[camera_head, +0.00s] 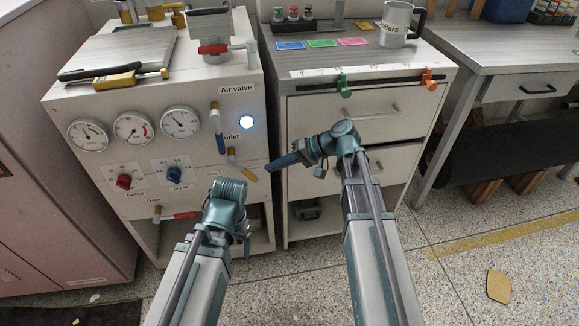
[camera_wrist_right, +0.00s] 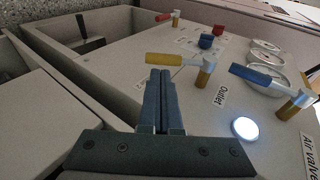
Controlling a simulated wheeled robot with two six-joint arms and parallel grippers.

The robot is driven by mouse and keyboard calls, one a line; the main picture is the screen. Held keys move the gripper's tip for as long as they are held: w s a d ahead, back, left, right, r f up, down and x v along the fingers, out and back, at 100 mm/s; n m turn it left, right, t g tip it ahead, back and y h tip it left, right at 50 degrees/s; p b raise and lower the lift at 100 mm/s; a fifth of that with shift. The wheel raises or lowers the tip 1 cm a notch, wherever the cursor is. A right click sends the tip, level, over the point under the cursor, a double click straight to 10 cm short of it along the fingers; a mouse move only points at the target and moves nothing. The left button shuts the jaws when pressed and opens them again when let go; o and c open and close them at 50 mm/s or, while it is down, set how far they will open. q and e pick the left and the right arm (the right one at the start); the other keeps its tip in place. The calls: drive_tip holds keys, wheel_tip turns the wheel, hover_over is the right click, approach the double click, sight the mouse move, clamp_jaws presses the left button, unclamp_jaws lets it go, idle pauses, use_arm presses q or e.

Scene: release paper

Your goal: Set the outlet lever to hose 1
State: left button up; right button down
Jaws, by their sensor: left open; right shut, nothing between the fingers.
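The outlet lever (camera_head: 244,170) has a yellow handle and a brass stem, and sits below the "Outlet" label (camera_head: 231,137) on the cabinet front. Its handle points down and right in the head view. In the right wrist view the lever (camera_wrist_right: 172,60) lies just beyond my fingertips, its handle pointing left. My right gripper (camera_head: 269,168) is shut and empty, right of the handle; its fingers (camera_wrist_right: 160,74) point at it, with no clear contact. The small hose marks are too blurred to read surely. My left gripper (camera_head: 246,234) is open, low before the cabinet, partly hidden by its wrist.
The blue-handled air valve (camera_head: 219,134) is just above the outlet lever, beside a lit round lamp (camera_head: 246,122). Red relief (camera_head: 124,182) and blue dryer (camera_head: 175,173) knobs and a red drain lever (camera_head: 180,216) are left. A drawer unit (camera_head: 350,127) stands right.

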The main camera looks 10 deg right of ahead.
sight(254, 175)
drive_tip(key=shift+b+x, duration=0.8)
drive_tip(key=shift+x, duration=1.45)
drive_tip(key=a+f+y+b, duration=0.1)
drive_tip(key=b, duration=0.3)
drive_tip(key=a+f+y+b, duration=0.1)
drive_tip(key=f+y+b, duration=0.1)
drive_tip(key=b, duration=0.3)
drive_tip(key=a+f+y+b, duration=0.1)
drive_tip(key=y+b, duration=0.1)
drive_tip(key=b, duration=0.3)
drive_tip(key=shift+a+f+m+t, duration=0.15)
drive_tip(key=shift+f+m+t, duration=0.15)
drive_tip(key=shift+m, duration=0.1)
drive_tip(key=s+x, duration=0.1)
drive_tip(key=x, duration=0.5)
drive_tip(key=shift+a+r+b, duration=0.35)
drive_tip(key=shift+a+r, duration=0.05)
drive_tip(key=shift+a, duration=0.1)
drive_tip(key=shift+s+a, duration=0.1)
